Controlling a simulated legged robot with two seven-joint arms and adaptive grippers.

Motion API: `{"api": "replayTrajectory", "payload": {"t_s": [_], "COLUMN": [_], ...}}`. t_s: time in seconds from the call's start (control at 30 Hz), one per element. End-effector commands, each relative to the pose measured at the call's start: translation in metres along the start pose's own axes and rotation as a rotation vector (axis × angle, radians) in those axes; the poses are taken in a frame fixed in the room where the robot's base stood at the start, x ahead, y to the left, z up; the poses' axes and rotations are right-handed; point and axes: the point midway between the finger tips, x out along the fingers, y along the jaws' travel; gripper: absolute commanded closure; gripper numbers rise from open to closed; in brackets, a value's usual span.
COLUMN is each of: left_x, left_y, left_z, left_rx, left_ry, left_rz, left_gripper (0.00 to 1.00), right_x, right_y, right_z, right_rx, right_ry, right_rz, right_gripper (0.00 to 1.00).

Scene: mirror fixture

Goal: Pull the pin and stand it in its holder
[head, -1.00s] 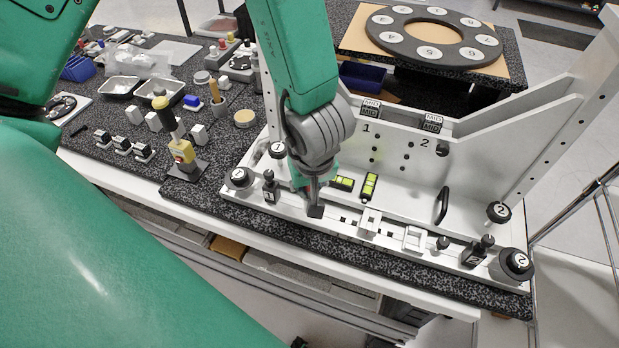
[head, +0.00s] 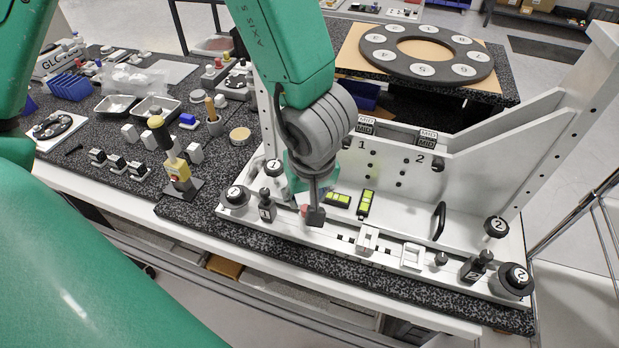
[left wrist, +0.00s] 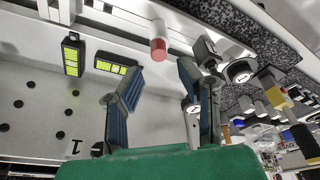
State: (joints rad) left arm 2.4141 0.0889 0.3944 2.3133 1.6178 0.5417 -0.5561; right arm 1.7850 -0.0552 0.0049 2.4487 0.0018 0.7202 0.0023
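My left gripper (head: 313,205) points down over the front part of the white fixture (head: 400,200). In the left wrist view its two blue-padded fingers (left wrist: 160,82) are spread wide with nothing between them. A white cylinder with a red end (left wrist: 158,48), likely the pin, lies just beyond the gap between the fingertips, apart from them. In the head view a small reddish spot (head: 305,211) shows beside the fingertips, partly hidden by them. I cannot tell which part is the pin's holder. My right gripper is in neither current view.
Yellow-green levels (head: 366,203) lie right of the gripper. Black numbered knobs (head: 235,196) and a black handle (head: 439,221) stick up from the fixture. A yellow-and-black tool (head: 168,150) stands to the left. The upright plate (head: 470,175) is behind.

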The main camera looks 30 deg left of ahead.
Motion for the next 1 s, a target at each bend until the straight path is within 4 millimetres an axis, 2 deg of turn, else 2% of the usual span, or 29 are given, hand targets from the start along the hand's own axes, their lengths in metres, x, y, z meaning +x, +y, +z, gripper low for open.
{"api": "replayTrajectory", "payload": {"t_s": [0.03, 0.2, 0.4, 1.0], "left_x": [-0.013, -0.044, -0.063, -0.066], "left_y": [0.0, 0.001, 0.001, 0.001], "left_z": [0.0, 0.0, -0.001, 0.0], "left_rx": [-0.002, -0.002, 0.0, 0.001], "left_ry": [0.0, -0.003, -0.003, -0.002], "left_rz": [0.004, 0.003, -0.001, -0.002], "left_gripper": [0.69, 0.69, 0.69, 0.69], "right_x": [0.0, 0.0, 0.0, 0.001], "right_y": [0.0, 0.0, 0.0, 0.0], "right_z": [0.0, -0.001, -0.001, -0.003], "right_rx": [0.0, 0.0, 0.0, 0.0], "right_ry": [0.0, 0.0, -0.001, -0.002], "right_rz": [0.0, 0.0, 0.0, 0.0], "right_gripper": [0.6, 0.6, 0.6, 0.6]}}
